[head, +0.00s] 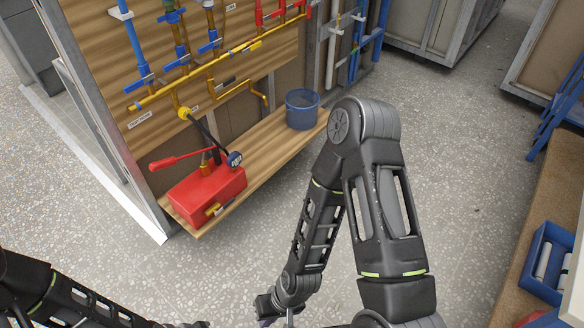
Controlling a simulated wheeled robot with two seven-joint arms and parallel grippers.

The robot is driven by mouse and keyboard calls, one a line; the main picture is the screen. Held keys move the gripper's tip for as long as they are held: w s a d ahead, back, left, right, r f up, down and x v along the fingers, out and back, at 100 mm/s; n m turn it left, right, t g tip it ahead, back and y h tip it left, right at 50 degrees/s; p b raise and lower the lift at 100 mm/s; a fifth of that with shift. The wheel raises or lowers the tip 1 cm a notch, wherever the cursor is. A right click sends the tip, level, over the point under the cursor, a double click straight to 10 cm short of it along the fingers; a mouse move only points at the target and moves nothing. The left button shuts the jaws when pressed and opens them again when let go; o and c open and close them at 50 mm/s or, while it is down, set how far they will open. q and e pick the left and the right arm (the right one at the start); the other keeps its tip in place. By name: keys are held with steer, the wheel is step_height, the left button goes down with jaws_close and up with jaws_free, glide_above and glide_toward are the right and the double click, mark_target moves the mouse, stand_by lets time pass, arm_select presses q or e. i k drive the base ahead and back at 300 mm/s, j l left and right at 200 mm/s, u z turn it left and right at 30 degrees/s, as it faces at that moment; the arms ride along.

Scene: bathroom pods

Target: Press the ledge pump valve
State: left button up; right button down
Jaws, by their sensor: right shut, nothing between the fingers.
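The red pump (207,194) sits on the near end of the wooden ledge (262,148). It has a red lever handle (180,160), a dark round gauge (234,159) and a black hose up to the yellow pipe. A small yellow piece, which looks like the valve (213,209), shows low on its front face. My right gripper (268,311) is at the bottom edge, below and right of the pump, well apart from it. It is shut and empty, its tips partly cut off. My left arm enters at the bottom left; its gripper is not clearly visible.
A blue bucket (302,108) stands farther along the ledge. Blue, yellow and red pipes (190,80) run on the wooden wall above. A blue crate (550,262) is on a bench at right. Speckled floor (245,255) is open in front of the ledge.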

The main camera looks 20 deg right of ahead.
mark_target(225, 206)
steer(key=k+l+z, duration=0.1)
steer(key=l, duration=0.2)
steer(key=k+l, duration=0.2)
steer(key=i+l+z, duration=0.25)
steer(key=z, duration=0.2)
steer(key=i+l+z, duration=0.1)
steer(key=i+z, duration=0.35)
